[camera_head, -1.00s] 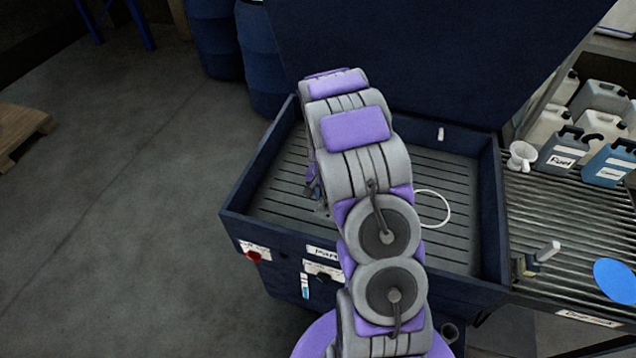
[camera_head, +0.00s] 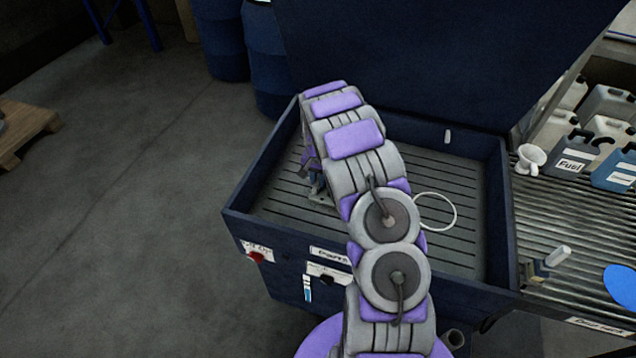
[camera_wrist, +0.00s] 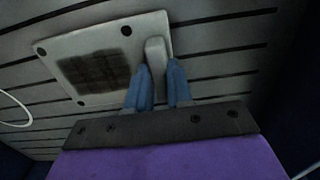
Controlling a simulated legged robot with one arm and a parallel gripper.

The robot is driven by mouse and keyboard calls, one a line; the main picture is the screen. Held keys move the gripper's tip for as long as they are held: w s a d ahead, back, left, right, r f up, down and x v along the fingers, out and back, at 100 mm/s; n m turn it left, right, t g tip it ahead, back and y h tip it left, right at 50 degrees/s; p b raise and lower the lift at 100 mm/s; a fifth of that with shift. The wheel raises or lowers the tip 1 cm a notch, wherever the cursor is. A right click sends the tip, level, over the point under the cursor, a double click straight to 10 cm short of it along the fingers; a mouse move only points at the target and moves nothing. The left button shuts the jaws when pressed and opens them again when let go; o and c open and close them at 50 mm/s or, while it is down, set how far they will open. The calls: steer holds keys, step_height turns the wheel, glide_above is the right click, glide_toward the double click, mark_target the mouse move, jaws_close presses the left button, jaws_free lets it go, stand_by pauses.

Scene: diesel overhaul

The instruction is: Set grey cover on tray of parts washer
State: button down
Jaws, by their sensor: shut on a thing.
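The grey cover (camera_wrist: 75,60) is a flat plate with a dark square patch, corner holes and a raised handle. In the wrist view it lies against, or just above, the slatted tray; I cannot tell if it touches. My gripper (camera_wrist: 158,82) has its blue fingers shut on the cover's handle. The slatted tray of the parts washer (camera_head: 456,218) shows in the head view inside a dark blue basin. My arm reaches into the left part of the basin and hides most of the gripper and cover there.
A white ring (camera_head: 435,194) lies in the tray to the right of my arm. The basin's dark blue walls (camera_head: 508,215) surround the tray, and a raised lid (camera_head: 430,60) stands behind.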

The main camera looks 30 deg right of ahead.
steer(key=shift+f, duration=0.95)
steer(key=shift+r, duration=0.1)
steer(key=c, duration=1)
jaws_free()
steer(key=shift+r, duration=0.1)
